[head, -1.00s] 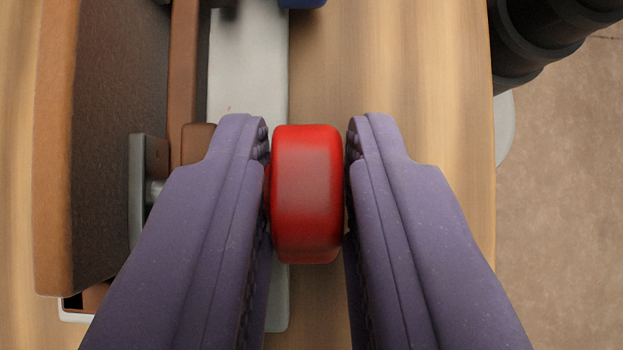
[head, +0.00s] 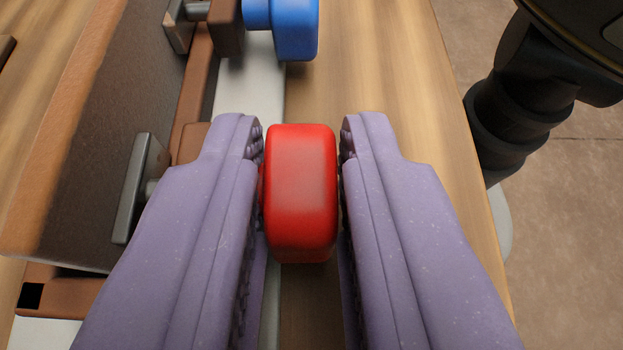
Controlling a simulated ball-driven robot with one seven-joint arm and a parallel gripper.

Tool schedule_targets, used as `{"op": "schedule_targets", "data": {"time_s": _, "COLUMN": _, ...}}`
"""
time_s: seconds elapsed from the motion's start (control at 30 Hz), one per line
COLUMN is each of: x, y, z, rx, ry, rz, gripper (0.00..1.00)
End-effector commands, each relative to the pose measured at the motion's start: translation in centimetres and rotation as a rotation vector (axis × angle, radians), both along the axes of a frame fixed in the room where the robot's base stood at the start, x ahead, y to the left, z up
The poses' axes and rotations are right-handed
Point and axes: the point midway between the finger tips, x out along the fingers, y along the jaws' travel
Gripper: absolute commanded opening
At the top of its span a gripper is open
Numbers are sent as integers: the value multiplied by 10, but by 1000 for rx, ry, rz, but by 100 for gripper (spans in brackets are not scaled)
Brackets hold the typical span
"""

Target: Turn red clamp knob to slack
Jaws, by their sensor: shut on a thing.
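The red clamp knob (head: 301,192) is in the middle of the head view, between the two purple fingers of my gripper (head: 301,150). The fingers are shut on it, one on its left face and one on its right. The knob's shaft is mostly hidden behind the left finger. A grey clamp plate (head: 141,188) shows left of that finger, beside a dark brown panel (head: 95,150) with an orange-brown edge. How far the knob is turned cannot be read from this view.
A blue knob (head: 294,28) stands at the top, beyond the red one, with its own grey clamp plate (head: 178,25) to the left. A pale strip (head: 245,88) runs beneath. Bare wooden table (head: 390,70) lies to the right.

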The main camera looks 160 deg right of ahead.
Motion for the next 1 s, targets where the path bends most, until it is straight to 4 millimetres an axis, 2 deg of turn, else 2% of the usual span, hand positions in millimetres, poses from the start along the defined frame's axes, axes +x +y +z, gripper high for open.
{"op": "schedule_targets", "data": {"time_s": 0.17, "x": 0, "y": -2, "z": -1, "rx": -2, "ry": -4, "rz": 3, "gripper": 0}}
{"op": "schedule_targets", "data": {"time_s": 0.2, "x": 0, "y": -2, "z": -1, "rx": -2, "ry": -4, "rz": 3, "gripper": 27}}
{"op": "schedule_targets", "data": {"time_s": 0.27, "x": 0, "y": -2, "z": -1, "rx": -2, "ry": -4, "rz": 3, "gripper": 41}}
{"op": "schedule_targets", "data": {"time_s": 0.3, "x": 0, "y": -2, "z": -1, "rx": -1, "ry": -4, "rz": 2, "gripper": 43}}
{"op": "schedule_targets", "data": {"time_s": 0.77, "x": 1, "y": -1, "z": 1, "rx": -1, "ry": -3, "rz": 1, "gripper": 43}}
{"op": "schedule_targets", "data": {"time_s": 0.87, "x": 10, "y": 2, "z": 5, "rx": -1, "ry": -5, "rz": 4, "gripper": 43}}
{"op": "schedule_targets", "data": {"time_s": 1.0, "x": 32, "y": 12, "z": 17, "rx": 0, "ry": -5, "rz": 4, "gripper": 43}}
